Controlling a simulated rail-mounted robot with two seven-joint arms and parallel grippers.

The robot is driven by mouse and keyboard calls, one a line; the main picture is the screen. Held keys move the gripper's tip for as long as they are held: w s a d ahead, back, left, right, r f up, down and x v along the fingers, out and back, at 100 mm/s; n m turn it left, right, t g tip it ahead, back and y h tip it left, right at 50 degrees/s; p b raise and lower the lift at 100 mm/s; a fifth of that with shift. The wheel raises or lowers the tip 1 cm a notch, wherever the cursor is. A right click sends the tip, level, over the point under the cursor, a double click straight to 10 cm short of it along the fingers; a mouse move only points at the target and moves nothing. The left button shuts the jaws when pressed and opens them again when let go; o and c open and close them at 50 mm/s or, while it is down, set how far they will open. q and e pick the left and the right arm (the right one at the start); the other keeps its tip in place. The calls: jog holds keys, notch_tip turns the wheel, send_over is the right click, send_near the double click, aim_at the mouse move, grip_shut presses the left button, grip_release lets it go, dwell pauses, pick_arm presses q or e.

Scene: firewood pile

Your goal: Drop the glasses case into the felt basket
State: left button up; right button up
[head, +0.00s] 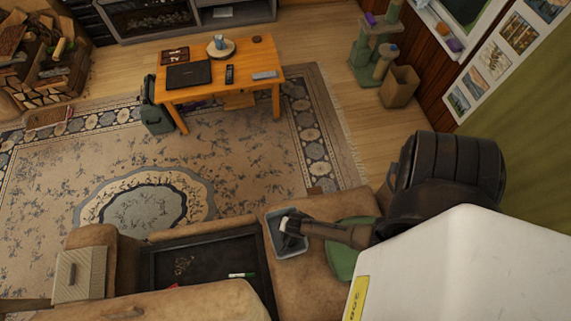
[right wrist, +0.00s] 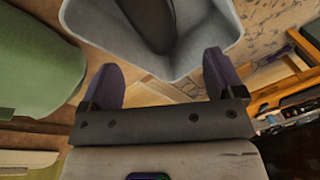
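The felt basket (head: 296,248) is a grey-blue open bin standing on the tan sofa seat in the head view. In the right wrist view the basket (right wrist: 88,22) fills the top, with its opening towards me. The dark, elongated glasses case (right wrist: 150,24) appears inside the basket opening, partly cut off by the picture's top edge. My right gripper (right wrist: 163,78) has its two fingers wide apart with nothing between them. In the head view my right gripper (head: 290,224) is over the basket and hides part of it. My left gripper is not in view.
A green cushion (head: 343,250) lies right of the basket. A dark tray section (head: 205,262) with a green-and-white item is set in the sofa to the left. An orange table (head: 215,91) with a laptop stands on the rug beyond.

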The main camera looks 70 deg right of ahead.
jog(key=shift+o, duration=0.5)
notch_tip(320, 180, up, 14)
jog(key=s+a+p, duration=0.1)
jog(key=s+p, duration=0.1)
jog(key=p, duration=0.2)
jog(key=shift+f, duration=0.2)
jog(key=shift+a, duration=0.1)
dwell(0.4)
